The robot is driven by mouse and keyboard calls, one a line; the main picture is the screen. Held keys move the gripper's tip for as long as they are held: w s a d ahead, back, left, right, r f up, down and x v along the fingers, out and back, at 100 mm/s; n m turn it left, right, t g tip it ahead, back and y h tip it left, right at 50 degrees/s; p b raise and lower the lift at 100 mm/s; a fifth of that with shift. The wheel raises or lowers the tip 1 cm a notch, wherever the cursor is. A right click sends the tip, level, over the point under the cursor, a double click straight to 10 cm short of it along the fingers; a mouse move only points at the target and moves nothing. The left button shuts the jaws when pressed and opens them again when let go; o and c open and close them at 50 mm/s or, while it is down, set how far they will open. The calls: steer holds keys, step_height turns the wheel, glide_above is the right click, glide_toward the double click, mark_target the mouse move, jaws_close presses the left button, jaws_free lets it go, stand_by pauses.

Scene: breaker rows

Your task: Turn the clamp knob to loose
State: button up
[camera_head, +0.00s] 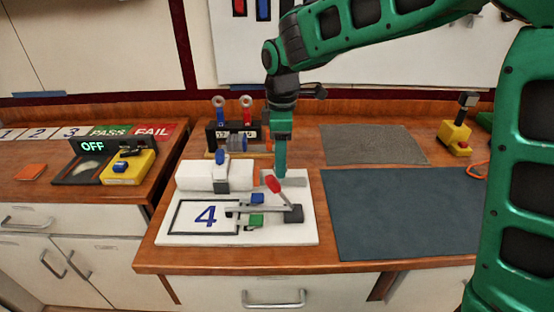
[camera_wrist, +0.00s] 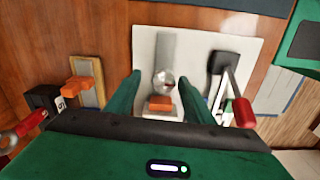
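A white board (camera_head: 175,236) with a framed blue 4 stands on the wooden bench. Near its back right lies a grey bar (camera_head: 293,181); it also shows in the wrist view (camera_wrist: 166,48). At the bar's end is a round metallic knob (camera_wrist: 164,80), seemingly the clamp knob. An orange piece (camera_wrist: 160,104) sits beside it, also in the head view (camera_head: 257,177). My gripper (camera_wrist: 161,85) is open, pointing down, with one finger on each side of the knob and orange piece. No finger contact is visible. The knob's setting cannot be read.
A red-handled lever (camera_head: 272,184) on a dark block stands close in front of my gripper. A white block (camera_head: 192,176) with a blue-topped strap is left. Red and blue posts (camera_head: 246,110) stand behind. A dark mat (camera_head: 400,215) lies clear on the right.

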steer(key=shift+s+a, duration=0.1)
step_height(320, 180, up, 11)
steer(key=shift+f, duration=0.2)
stand_by(0.5)
steer(key=s+d+f+m, duration=0.1)
steer(key=s+d+m, duration=0.35)
steer(key=d, duration=0.75)
steer(key=s+d+f+m, duration=0.1)
steer(key=s+d+m, duration=0.2)
steer(key=d+m, duration=0.55)
steer(key=s+d+f+m, duration=0.4)
steer(key=s+d, duration=0.4)
steer(key=s, duration=0.2)
steer(key=s+d+f+m, duration=0.5)
steer(key=s+d, duration=0.3)
steer(key=s, duration=0.3)
steer(key=shift+s+d+m, duration=0.15)
steer(key=shift+s+m, duration=0.05)
steer(key=shift+m, duration=0.4)
